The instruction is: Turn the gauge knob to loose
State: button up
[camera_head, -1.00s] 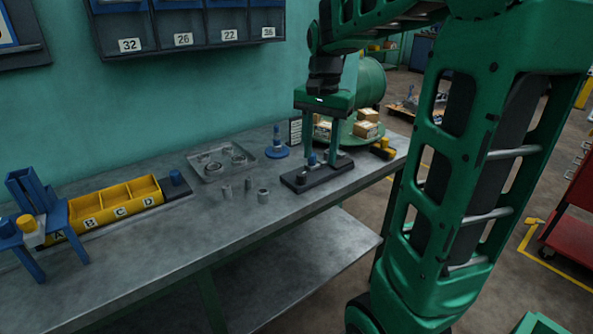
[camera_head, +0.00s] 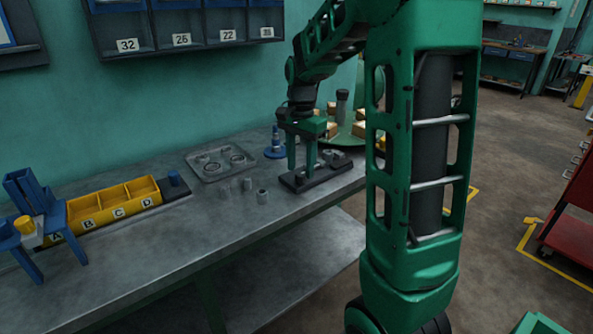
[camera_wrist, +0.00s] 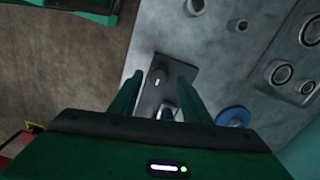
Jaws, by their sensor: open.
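The gauge is a dark rectangular block (camera_head: 317,181) near the right end of the workbench. In the wrist view, a dark round knob (camera_wrist: 159,74) with a small pale mark sits on the block (camera_wrist: 181,74). My gripper (camera_head: 301,168) is open and points down over the left end of the block. In the wrist view, the knob appears between the fingertips of my gripper (camera_wrist: 158,75). I cannot tell whether the fingers touch it. No setting label is readable.
Metal cylinders (camera_head: 262,197) and a tray of round parts (camera_head: 220,161) lie left of the block. A blue stand (camera_head: 275,150) is behind. A yellow bin (camera_head: 115,203) sits further left. A green round table (camera_head: 350,136) stands behind the bench end.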

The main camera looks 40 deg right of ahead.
jog(key=shift+f, duration=0.75)
jog(key=shift+c, duration=0.5)
